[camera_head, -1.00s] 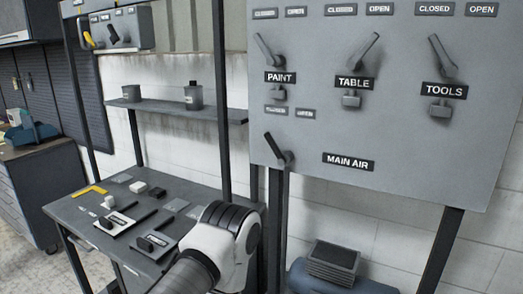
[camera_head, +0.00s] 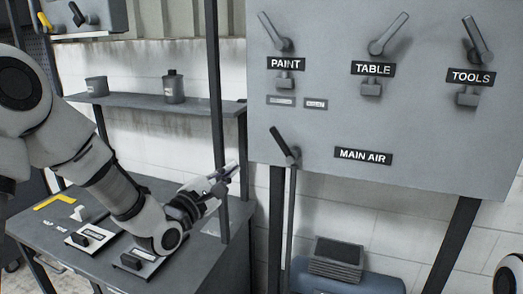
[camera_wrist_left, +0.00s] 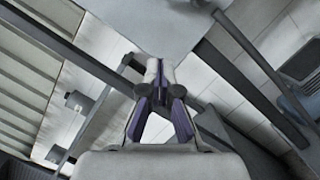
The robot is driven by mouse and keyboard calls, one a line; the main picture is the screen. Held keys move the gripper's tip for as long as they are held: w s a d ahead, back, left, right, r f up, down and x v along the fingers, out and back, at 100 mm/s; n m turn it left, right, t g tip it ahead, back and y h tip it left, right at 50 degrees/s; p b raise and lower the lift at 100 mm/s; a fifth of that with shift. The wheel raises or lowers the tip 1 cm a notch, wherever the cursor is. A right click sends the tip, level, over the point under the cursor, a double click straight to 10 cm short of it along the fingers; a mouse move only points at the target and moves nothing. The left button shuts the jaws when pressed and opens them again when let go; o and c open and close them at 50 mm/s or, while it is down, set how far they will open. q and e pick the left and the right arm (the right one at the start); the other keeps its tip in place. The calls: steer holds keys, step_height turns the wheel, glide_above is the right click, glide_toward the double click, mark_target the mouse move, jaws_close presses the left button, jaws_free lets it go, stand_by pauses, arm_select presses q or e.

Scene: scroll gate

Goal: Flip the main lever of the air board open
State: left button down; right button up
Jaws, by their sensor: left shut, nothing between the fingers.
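The air board (camera_head: 420,120) is a grey upright panel at the right of the head view. Its main lever (camera_head: 284,146) is a dark handle at the lower left, left of the MAIN AIR label (camera_head: 363,156). The lever tilts up and left from its pivot, toward the left one of two small labels (camera_head: 281,100). My left gripper (camera_head: 232,170) is shut and empty, left of and a little below the lever, apart from it. The left wrist view shows its fingers (camera_wrist_left: 160,68) together, with the board (camera_wrist_left: 150,20) beyond. My right gripper is not in view.
PAINT (camera_head: 276,32), TABLE (camera_head: 388,36) and TOOLS (camera_head: 477,40) levers sit higher on the board. A dark post (camera_head: 215,100) and a shelf (camera_head: 140,103) stand left. A workbench (camera_head: 40,222) lies below my arm. A blue tank (camera_head: 345,283) sits under the board.

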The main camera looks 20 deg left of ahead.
mark_target(282, 145)
arm_select(q)
steer(key=w+d+r+p, duration=0.1)
steer(key=w+d+p, duration=0.1)
steer(key=w, duration=0.1)
steer(key=w+d+r+p, duration=0.1)
steer(key=w+p, duration=0.1)
steer(key=w, duration=0.1)
steer(key=w+d+r+p, duration=0.1)
steer(key=w+d+p, duration=0.1)
steer(key=w, duration=0.2)
steer(key=shift+d+r, duration=0.2)
steer(key=shift+d, duration=0.1)
stand_by(0.4)
